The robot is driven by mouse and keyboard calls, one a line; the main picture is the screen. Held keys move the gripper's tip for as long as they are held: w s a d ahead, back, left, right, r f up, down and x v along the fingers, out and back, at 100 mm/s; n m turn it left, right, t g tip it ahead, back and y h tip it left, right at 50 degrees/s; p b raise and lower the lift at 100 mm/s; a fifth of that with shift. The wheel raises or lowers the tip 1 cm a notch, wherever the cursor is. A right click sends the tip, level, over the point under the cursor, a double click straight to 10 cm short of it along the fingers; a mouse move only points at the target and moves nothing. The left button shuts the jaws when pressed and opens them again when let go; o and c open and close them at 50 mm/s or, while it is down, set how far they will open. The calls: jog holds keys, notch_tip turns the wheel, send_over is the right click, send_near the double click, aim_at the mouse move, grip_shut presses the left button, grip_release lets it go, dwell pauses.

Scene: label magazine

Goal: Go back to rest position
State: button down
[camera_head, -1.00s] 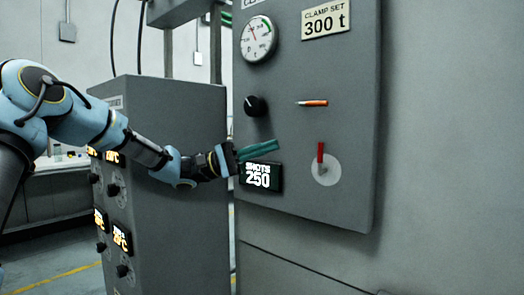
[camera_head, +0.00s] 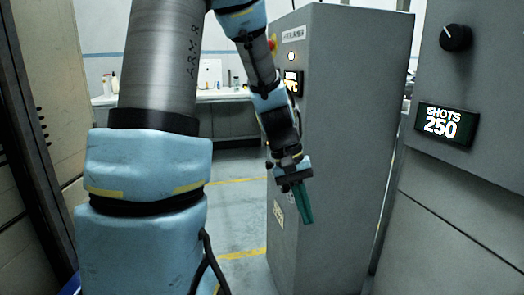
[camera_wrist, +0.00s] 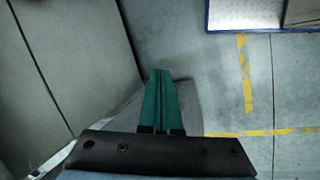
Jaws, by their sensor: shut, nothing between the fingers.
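My gripper (camera_head: 304,204) is in the middle of the head view, in front of the grey cabinet (camera_head: 345,120), pointing down. Its green fingers are shut together with nothing between them. In the wrist view the shut fingers (camera_wrist: 161,95) point away from the camera, over the floor and beside grey panels.
A machine panel at the right has a black knob (camera_head: 455,38) and a display (camera_head: 446,125) reading SHOTS 250. A bench (camera_head: 225,94) with bottles stands at the back. The floor with yellow lines (camera_head: 240,254) is clear left of the cabinet. A blue-edged object (camera_wrist: 246,28) shows top right in the wrist view.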

jog(key=a+t+y, duration=0.3)
jog(key=a+t, duration=0.1)
jog(key=a, duration=1.2)
notch_tip(320, 180, up, 16)
jog(key=p, duration=1.6)
jog(key=shift+s+a+n+p, duration=0.35)
jog(key=shift+n+p, duration=0.05)
